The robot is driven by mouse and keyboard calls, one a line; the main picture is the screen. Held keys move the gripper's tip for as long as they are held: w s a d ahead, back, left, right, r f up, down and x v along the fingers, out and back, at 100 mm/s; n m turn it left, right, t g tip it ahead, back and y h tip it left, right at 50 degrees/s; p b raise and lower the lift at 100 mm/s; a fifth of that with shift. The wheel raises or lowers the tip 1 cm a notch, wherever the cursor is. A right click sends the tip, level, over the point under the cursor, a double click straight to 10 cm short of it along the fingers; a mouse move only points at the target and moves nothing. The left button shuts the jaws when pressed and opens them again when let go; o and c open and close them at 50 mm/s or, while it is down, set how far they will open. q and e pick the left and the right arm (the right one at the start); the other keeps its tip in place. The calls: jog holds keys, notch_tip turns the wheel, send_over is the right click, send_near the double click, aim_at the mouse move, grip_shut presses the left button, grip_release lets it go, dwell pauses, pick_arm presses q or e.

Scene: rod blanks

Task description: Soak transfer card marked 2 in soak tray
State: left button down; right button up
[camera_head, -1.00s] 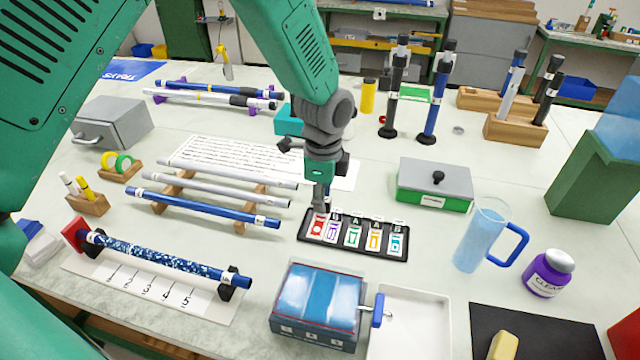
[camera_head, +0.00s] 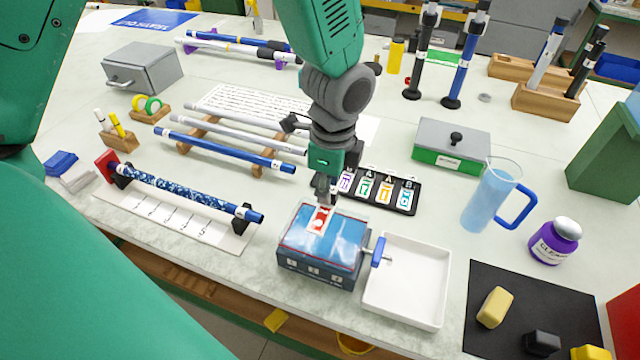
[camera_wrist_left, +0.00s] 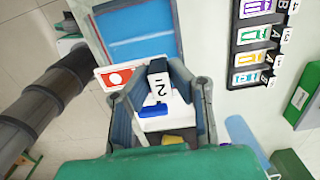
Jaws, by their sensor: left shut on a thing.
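My left gripper (camera_head: 324,196) is shut on a transfer card with a red patch and white dot (camera_head: 319,220). In the left wrist view the card (camera_wrist_left: 115,77) sticks out of the jaws (camera_wrist_left: 160,75), and a white tab marked 2 (camera_wrist_left: 159,88) stands between the fingers. The soak tray (camera_head: 321,270) is a dark blue box with bright blue water and labels on its front. The card overlaps the water area in the head view; whether it touches the water I cannot tell. The tray also shows in the wrist view (camera_wrist_left: 138,30). My right gripper is not in view.
The black card rack (camera_head: 412,206) holds several other cards, behind and right of the tray. A patterned rod (camera_head: 180,190) on stands lies left. A pitcher (camera_head: 488,205) stands farther right.

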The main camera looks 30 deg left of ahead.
aim_at(329, 228)
pick_arm(q)
jog(key=shift+d+f+b, duration=1)
jog(key=shift+d+b, duration=0.15)
jog(key=shift+d, duration=0.1)
jog(key=shift+a+f+b, duration=0.15)
jog(key=shift+f+b, duration=0.2)
jog(key=a+f+b, duration=0.1)
jog(key=a+f, duration=0.2)
jog(key=shift+a+f, duration=0.1)
jog(key=shift+a, duration=0.05)
jog(key=shift+d+f+b, duration=0.35)
jog(key=shift+d+f, duration=0.1)
jog(key=shift+d, duration=0.2)
jog(key=shift+d+f+b, duration=0.35)
jog(key=shift+d+f, duration=0.1)
jog(key=shift+d, duration=0.35)
jog(key=shift+a+f, duration=0.1)
jog(key=shift+a, duration=0.6)
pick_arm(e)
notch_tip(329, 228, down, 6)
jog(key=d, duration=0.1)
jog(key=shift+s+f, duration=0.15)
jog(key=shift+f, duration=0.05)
pick_arm(q)
jog(key=shift+d, duration=0.1)
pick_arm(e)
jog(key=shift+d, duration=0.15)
pick_arm(q)
jog(key=shift+w, duration=0.2)
